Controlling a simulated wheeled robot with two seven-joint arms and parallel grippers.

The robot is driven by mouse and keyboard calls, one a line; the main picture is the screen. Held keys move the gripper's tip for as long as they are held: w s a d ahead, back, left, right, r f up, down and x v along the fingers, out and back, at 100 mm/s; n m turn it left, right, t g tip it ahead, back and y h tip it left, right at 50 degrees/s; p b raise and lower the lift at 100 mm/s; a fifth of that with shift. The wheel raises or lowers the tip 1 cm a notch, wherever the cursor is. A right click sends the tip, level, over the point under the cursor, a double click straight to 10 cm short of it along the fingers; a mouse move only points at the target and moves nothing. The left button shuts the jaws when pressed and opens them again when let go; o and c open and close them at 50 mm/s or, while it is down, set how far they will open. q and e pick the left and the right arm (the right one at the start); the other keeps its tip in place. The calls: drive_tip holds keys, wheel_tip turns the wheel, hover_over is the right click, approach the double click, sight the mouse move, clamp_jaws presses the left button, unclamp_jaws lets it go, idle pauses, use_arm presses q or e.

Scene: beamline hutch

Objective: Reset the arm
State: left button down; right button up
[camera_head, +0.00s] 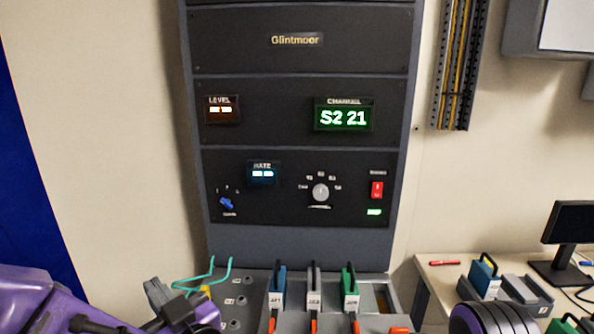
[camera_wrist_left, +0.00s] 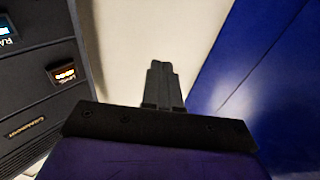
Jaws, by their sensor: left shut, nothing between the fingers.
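My left gripper (camera_head: 154,287) is at the lower left of the head view, in front of the console's left edge. Its grey fingers are together and empty. In the left wrist view the closed fingers (camera_wrist_left: 161,84) point at the gap between the dark rack and a blue panel, touching nothing. My purple left arm comes in from the left edge. A ribbed purple and black part of my right arm shows at the lower right of the head view; its gripper is out of view.
A tall dark rack (camera_head: 300,250) stands ahead, its green display (camera_head: 343,117) reading S2 21. Teal cable loops (camera_head: 213,275) and blue, grey and green handled plugs (camera_head: 349,284) are on its sloped desk. A side table (camera_head: 440,281) holds a red marker (camera_head: 445,263) and a monitor (camera_head: 574,222).

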use_arm(q)
drive_tip(key=w+a+f+m+g+h, duration=0.15)
drive_tip(key=f+h, duration=0.25)
drive_tip(key=f, duration=0.9)
drive_tip(key=a+f+m+h, duration=0.2)
drive_tip(key=f+m+h, duration=0.15)
drive_tip(key=f, duration=1.05)
drive_tip(key=s+a+f+n+g+h+b, duration=0.1)
drive_tip(key=s+f+g, duration=0.3)
drive_tip(key=s+f, duration=0.6)
drive_tip(key=s+a+f+n+g+h+b, duration=0.1)
drive_tip(key=s+a+f+g, duration=0.3)
drive_tip(key=s+f, duration=0.6)
drive_tip(key=shift+s+f+h, duration=0.4)
drive_tip(key=shift+s+h, duration=0.35)
drive_tip(key=shift+s, duration=0.45)
use_arm(e)
drive_tip(key=shift+w+f, duration=0.25)
drive_tip(key=shift+f, duration=0.9)
use_arm(q)
drive_tip(key=shift+a, duration=0.1)
